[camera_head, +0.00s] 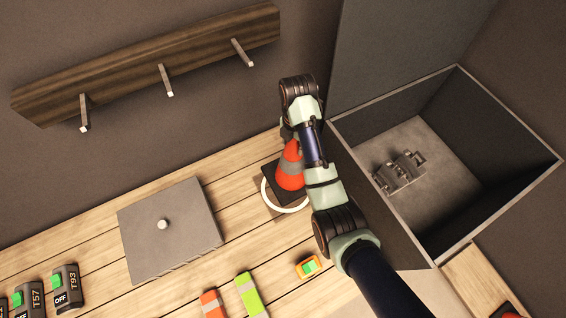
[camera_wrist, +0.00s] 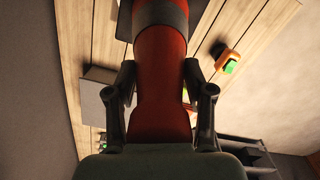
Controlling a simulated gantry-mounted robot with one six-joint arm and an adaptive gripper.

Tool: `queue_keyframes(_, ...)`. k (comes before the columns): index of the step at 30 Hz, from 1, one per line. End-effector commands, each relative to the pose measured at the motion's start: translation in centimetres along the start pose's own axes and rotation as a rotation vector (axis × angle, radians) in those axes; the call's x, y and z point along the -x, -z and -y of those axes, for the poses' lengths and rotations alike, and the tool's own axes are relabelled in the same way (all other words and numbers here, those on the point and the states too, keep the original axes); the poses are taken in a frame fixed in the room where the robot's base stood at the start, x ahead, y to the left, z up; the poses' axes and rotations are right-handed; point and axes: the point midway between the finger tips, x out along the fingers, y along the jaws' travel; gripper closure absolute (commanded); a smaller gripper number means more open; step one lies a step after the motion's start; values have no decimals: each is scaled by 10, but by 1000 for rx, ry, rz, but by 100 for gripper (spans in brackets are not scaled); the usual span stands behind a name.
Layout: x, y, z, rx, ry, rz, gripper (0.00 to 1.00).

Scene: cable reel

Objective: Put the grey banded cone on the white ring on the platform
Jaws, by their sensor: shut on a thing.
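The grey banded cone (camera_head: 290,172) is orange-red with a grey band and a dark square base (camera_head: 272,180). It is over the white ring (camera_head: 283,210), whose front and left arc show past the base; I cannot tell whether the base rests on the surface. In the wrist view, my gripper (camera_wrist: 159,88) has one finger on each side of the cone (camera_wrist: 160,60) and is shut on its upper part. In the head view, my arm hides the right part of the ring and most of the gripper.
A grey box (camera_head: 497,84) with a metal piece (camera_head: 398,172) inside stands right. A grey plate with a knob (camera_head: 170,240) lies left. An orange-green block (camera_head: 308,266), orange and lime strips (camera_head: 250,294) and labelled dark devices (camera_head: 66,288) lie in front. A peg rail (camera_head: 150,65) is behind.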

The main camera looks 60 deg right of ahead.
Motion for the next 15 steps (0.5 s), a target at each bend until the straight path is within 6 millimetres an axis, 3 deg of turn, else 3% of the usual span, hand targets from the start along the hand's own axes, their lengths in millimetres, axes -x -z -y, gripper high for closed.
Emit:
queue_keyframes(5, -10, 0, 0, 1, -2, 1, 100)
queue_keyframes(15, -98, 0, 0, 1, 2, -2, 100)
